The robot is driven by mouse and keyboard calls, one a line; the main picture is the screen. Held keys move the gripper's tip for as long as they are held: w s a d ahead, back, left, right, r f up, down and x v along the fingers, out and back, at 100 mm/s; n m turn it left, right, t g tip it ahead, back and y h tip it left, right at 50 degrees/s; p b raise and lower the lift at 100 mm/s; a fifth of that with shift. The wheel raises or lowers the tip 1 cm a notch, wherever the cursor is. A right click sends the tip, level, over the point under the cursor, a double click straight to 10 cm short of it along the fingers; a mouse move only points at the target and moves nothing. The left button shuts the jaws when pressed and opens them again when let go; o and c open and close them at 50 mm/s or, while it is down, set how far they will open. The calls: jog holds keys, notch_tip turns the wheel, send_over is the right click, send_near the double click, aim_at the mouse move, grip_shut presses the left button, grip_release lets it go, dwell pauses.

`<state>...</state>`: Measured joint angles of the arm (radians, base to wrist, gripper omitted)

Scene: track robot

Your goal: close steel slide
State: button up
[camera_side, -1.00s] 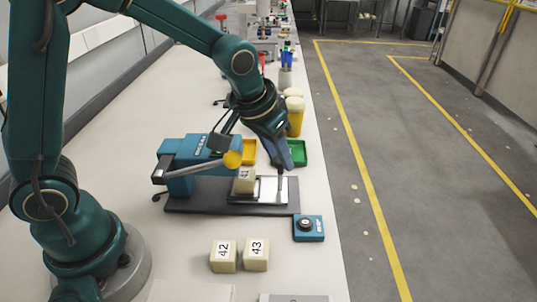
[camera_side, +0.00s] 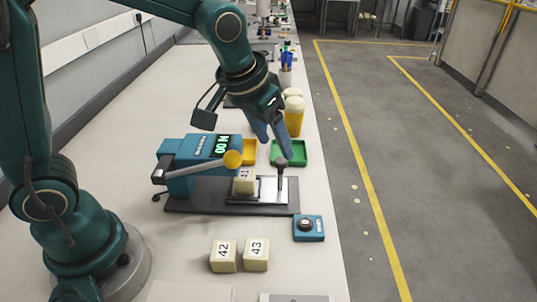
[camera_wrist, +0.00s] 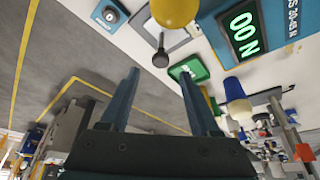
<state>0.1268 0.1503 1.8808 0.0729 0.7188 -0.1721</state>
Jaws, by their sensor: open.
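The steel slide (camera_side: 268,190) is a bright flat plate on the dark base of a blue press-like machine (camera_side: 192,178). An upright post with a dark round knob (camera_side: 281,162) stands at its right end. A cream block marked 41 (camera_side: 244,182) sits at the plate's left end, near the machine. My gripper (camera_side: 275,138) is open and empty, above and slightly behind the knob. In the wrist view the knob (camera_wrist: 160,58) shows beyond the open fingertips (camera_wrist: 160,74), apart from them.
A yellow-ended lever (camera_side: 232,159) juts from the machine beside the slide. Green (camera_side: 290,154) and yellow (camera_side: 249,150) trays lie behind. A blue button box (camera_side: 308,228) and blocks 42 (camera_side: 223,256) and 43 (camera_side: 256,255) stand in front.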

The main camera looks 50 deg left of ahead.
jog(key=shift+s+r, duration=0.15)
jog(key=shift+r, duration=0.1)
jog(key=c, duration=0.6)
jog(key=shift+d+r+m, duration=0.15)
jog(key=shift+r+m, duration=0.2)
jog(key=shift+m, duration=0.15)
grip_shut()
jog(key=w+r+m+h, duration=0.1)
jog(key=w+r+m, duration=0.2)
jog(key=w+r, duration=0.15)
notch_tip(320, 180, down, 9)
jog(key=shift+f+g, duration=0.15)
jog(key=shift+g, duration=0.25)
